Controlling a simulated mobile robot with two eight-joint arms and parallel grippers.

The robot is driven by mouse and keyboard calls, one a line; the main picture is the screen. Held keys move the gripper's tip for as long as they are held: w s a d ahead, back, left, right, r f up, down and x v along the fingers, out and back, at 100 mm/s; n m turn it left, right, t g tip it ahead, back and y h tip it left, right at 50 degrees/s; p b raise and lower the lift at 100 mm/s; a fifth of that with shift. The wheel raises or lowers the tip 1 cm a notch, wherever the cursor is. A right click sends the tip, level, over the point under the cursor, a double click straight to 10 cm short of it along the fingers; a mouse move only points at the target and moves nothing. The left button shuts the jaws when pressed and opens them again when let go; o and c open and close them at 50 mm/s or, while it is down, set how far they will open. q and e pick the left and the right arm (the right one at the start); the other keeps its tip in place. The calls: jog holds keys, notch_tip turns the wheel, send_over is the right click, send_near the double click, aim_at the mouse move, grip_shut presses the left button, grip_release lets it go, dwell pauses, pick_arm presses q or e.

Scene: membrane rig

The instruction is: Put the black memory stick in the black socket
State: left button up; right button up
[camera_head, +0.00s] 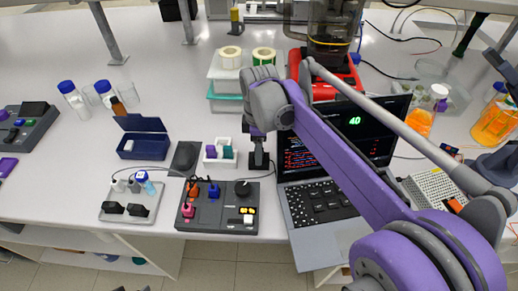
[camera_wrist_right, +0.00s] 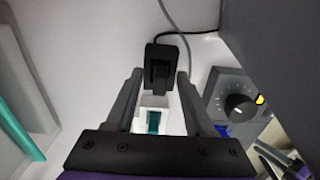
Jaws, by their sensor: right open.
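The black socket (camera_wrist_right: 163,52), a dark block with a cable, lies on the table left of the laptop in the head view (camera_head: 259,166). A smaller black block, which looks like the black memory stick (camera_wrist_right: 160,75), stands on it; I cannot tell how deep it sits. My right gripper (camera_wrist_right: 160,77) is open, its fingers on either side of this block with gaps visible. In the head view the right gripper (camera_head: 256,138) points down over the socket, and its fingers are hard to make out. My left gripper is not in view.
A white holder (camera_head: 219,163) with purple and teal pieces stands close left of the socket. A dark control box (camera_head: 215,222) with a knob lies in front. The open laptop (camera_head: 335,225) is to the right. White and teal trays (camera_head: 225,103) stand behind.

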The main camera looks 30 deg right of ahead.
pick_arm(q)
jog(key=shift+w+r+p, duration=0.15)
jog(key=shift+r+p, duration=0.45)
pick_arm(e)
notch_tip(320, 180, up, 11)
jog(key=shift+s+f, duration=0.1)
jog(key=shift+f, duration=0.05)
